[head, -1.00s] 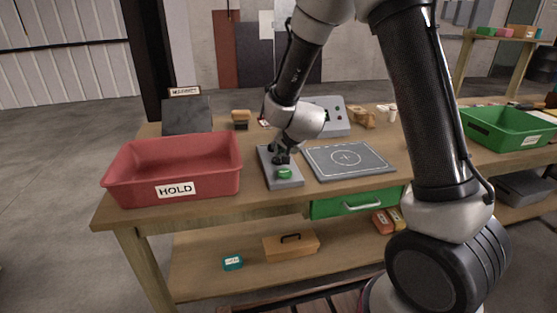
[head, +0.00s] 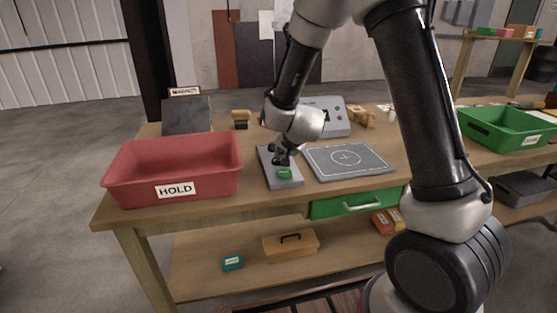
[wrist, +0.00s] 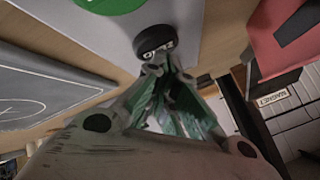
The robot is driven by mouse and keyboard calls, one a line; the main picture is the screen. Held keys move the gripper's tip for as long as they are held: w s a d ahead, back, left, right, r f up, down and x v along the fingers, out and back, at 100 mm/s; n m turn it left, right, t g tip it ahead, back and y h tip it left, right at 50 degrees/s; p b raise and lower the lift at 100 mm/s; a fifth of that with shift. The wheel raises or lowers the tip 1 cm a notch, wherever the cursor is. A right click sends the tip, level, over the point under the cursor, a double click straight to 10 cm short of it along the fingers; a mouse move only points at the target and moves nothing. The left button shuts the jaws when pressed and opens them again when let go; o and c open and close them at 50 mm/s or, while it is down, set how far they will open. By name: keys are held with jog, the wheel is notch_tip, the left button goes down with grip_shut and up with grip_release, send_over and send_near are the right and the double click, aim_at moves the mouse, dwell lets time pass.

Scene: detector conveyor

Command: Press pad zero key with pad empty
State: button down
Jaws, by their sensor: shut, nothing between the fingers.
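A grey key plate (head: 270,179) lies on the workbench, with a green round key (head: 284,173) at its front end. In the wrist view a black round key (wrist: 153,36) with pale marking sits beyond the green key (wrist: 108,3). My gripper (head: 281,161) is above the plate, behind the green key, pointing down and empty. Its closed fingertips (wrist: 156,68) are at the edge of the black key in the wrist view; I cannot tell whether they touch it or press it. The flat grey pad (head: 326,168) with a white circle is right of the plate, with nothing on it.
A red HOLD bin (head: 125,184) stands close on the left. A grey console with a display (head: 335,126) is behind the pad. A green bin (head: 487,134) is at the far right. A green drawer (head: 330,208) is under the bench top.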

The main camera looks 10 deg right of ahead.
jog(key=shift+r, duration=0.85)
